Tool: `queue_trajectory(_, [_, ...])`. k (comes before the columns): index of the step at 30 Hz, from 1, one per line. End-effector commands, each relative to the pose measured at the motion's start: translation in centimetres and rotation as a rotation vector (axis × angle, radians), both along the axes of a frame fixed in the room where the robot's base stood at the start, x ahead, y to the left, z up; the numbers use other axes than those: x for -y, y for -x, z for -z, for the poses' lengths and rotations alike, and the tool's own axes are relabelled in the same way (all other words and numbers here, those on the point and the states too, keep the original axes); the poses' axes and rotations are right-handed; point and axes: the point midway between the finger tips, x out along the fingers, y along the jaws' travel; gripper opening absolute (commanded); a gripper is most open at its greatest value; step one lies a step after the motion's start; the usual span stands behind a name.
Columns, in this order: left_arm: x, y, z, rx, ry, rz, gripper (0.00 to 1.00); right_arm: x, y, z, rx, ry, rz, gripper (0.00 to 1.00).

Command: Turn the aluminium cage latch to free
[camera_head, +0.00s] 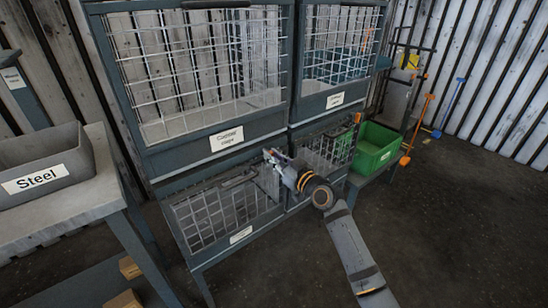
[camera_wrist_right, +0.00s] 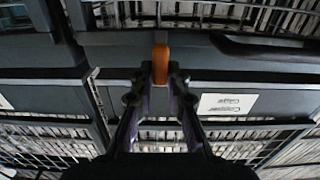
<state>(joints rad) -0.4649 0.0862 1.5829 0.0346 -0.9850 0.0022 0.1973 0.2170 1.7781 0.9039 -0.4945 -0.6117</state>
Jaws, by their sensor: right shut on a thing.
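My right gripper (camera_head: 272,157) is at the front of the cage rack, near the upper right corner of the lower left cage (camera_head: 225,208). In the right wrist view, the fingertips (camera_wrist_right: 160,76) are closed on a small orange latch (camera_wrist_right: 160,58), which points along the fingers. In the head view the latch is hidden by the gripper. The lower cage's label (camera_head: 241,234) is too small to read, so I cannot tell which cage is the aluminium one. My left gripper is not in view.
A mesh cage labelled Copper cage (camera_head: 226,138) is above, with another mesh cage (camera_head: 335,100) to its right. A grey bin labelled Steel (camera_head: 40,178) stands on a table at left. A green bin (camera_head: 375,148) is at right. The floor at front right is clear.

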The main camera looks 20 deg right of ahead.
Motion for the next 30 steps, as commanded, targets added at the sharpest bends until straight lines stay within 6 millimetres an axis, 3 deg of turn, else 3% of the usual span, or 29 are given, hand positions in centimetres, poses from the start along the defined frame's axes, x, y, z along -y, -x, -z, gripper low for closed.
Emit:
queue_trajectory(13, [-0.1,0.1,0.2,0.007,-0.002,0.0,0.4,0.0,0.0,0.0,-0.027,-0.07,0.0,0.0])
queue_trajectory(30, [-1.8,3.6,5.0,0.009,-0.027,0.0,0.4,0.2,0.0,0.0,-0.196,-0.532,0.001,0.0])
